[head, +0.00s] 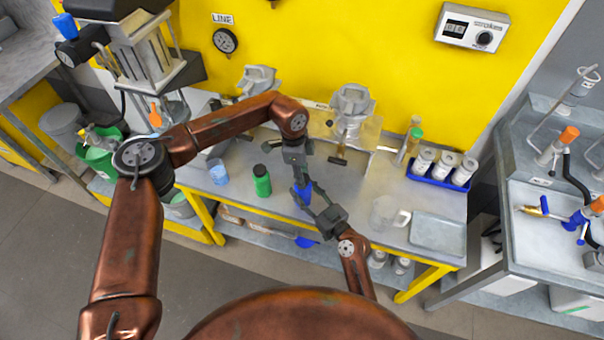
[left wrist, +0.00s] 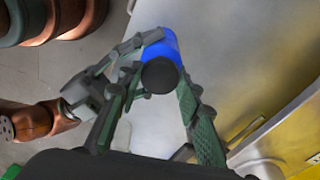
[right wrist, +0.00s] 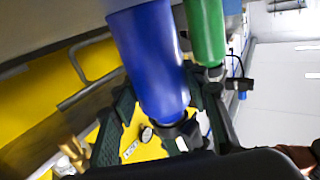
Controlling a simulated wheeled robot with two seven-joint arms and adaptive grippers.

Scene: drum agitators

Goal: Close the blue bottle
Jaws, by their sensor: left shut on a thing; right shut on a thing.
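The blue bottle (head: 304,190) is upright over the bench's front part in the head view, and its lower end is hidden. Its black cap (left wrist: 159,76) is at the top of the blue body (left wrist: 161,45) in the left wrist view. My left gripper (head: 297,180) comes from above and is shut on the cap. My right gripper (head: 308,199) comes from the front right and is shut on the bottle's body. The right wrist view shows the blue body (right wrist: 150,60) close up between my fingers. The cap's seating is hard to tell.
A green bottle with a black cap (head: 262,180) stands left of the blue bottle. A beaker of blue liquid (head: 218,172) stands farther left. A clear jug (head: 388,212), a metal tray (head: 438,234) and a blue rack of white jars (head: 440,178) are to the right.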

